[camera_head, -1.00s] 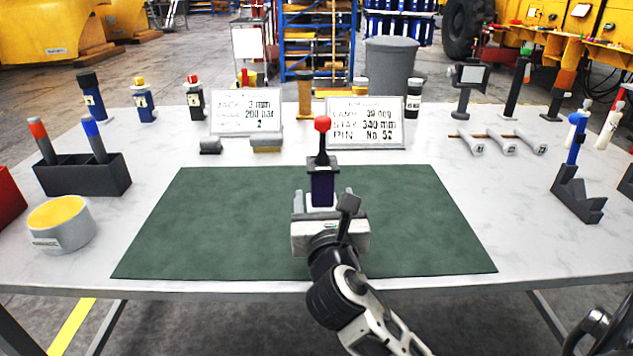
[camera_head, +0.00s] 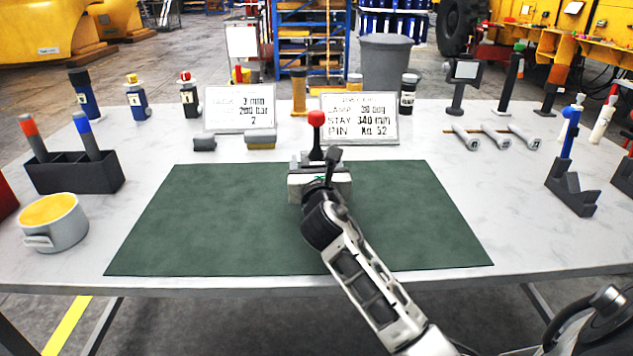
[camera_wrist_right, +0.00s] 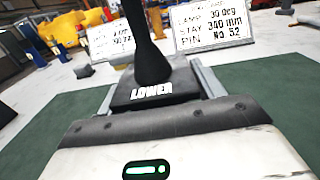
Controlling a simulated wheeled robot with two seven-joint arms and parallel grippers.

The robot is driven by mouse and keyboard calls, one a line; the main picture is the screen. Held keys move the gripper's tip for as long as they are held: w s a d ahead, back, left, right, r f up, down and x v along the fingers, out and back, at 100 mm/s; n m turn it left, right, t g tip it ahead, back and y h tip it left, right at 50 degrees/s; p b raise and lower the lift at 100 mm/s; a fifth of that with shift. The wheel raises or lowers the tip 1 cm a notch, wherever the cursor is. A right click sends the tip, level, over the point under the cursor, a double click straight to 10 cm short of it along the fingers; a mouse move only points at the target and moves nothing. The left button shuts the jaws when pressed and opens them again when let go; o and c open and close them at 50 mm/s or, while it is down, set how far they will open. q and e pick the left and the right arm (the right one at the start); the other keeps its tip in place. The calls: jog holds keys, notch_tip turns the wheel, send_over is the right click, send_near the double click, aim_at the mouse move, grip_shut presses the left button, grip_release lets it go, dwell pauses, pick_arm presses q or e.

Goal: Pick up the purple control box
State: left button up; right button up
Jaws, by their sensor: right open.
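The control box stands upright near the back edge of the green mat. In the head view its black lever with a red ball knob (camera_head: 316,118) shows, while its body is mostly hidden behind my right gripper (camera_head: 316,166). In the right wrist view the dark top of the control box (camera_wrist_right: 150,94), marked LOWER, with the lever rising from it, lies between the grey fingers. My right gripper is open, with a finger on either side of the box; whether they touch it I cannot tell. My left gripper is not in view.
The green mat (camera_head: 200,230) is otherwise bare. Two sign boards (camera_head: 360,119) stand behind the box, with small grey blocks (camera_head: 261,139) in front of the left one. A black holder (camera_head: 75,173) and a round tin (camera_head: 55,222) are at left; a blue-handled stand (camera_head: 570,185) is at right.

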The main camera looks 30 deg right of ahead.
jog(key=c, duration=1.1)
jog(key=shift+r, duration=0.15)
grip_shut()
